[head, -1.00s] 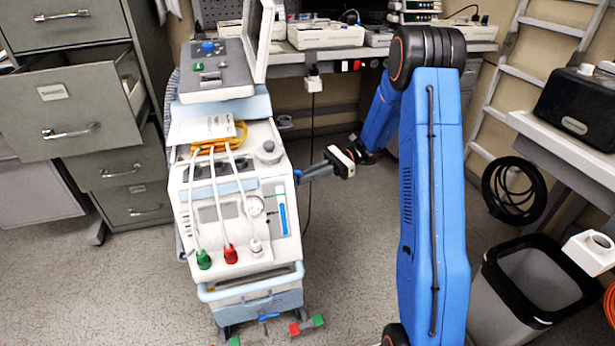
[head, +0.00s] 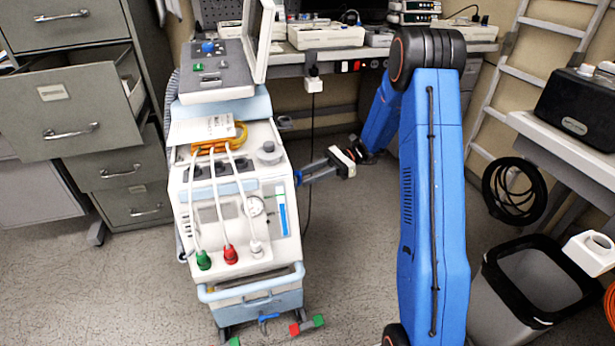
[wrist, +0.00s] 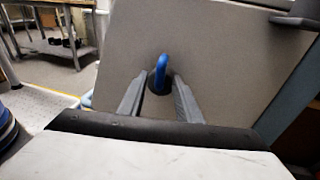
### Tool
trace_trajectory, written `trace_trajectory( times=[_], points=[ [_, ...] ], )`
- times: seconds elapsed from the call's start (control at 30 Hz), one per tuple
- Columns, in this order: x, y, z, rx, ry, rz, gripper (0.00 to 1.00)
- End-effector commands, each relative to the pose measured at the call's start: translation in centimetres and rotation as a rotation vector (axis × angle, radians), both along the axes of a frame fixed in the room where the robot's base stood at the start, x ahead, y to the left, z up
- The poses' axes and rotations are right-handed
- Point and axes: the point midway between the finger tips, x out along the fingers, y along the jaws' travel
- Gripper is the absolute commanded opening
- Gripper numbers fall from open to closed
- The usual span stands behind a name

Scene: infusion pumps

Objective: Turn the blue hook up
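The blue hook (wrist: 162,72) is on the grey side panel of the white medical machine (head: 240,225). In the wrist view its bent blue rod rises from a dark round mount and curves over at the top. In the head view only a small blue bit of the hook (head: 298,177) shows at the machine's right side. My gripper (wrist: 158,84) is open, with one finger on each side of the hook's lower part and mount. Gaps seem to show between hook and fingers; contact is unclear. In the head view my gripper (head: 308,174) reaches the machine from the right.
A filing cabinet (head: 75,115) with an open drawer stands at the left. A bench with devices (head: 325,35) is behind. A bin (head: 530,285) and a coiled black cable (head: 515,190) are at the right. Floor between machine and arm is clear.

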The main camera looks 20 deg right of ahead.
Motion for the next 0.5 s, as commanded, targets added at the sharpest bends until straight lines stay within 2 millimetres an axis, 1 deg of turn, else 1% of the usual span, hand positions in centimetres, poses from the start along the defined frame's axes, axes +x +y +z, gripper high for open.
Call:
trace_trajectory(
  times=[0.17,0.5],
  points=[
    [0.4,-2.0,0.2,0.001,-0.001,-0.003,0.31],
    [1.7,-8.5,0.9,0.0,0.0,-0.004,0.31]
  ],
)
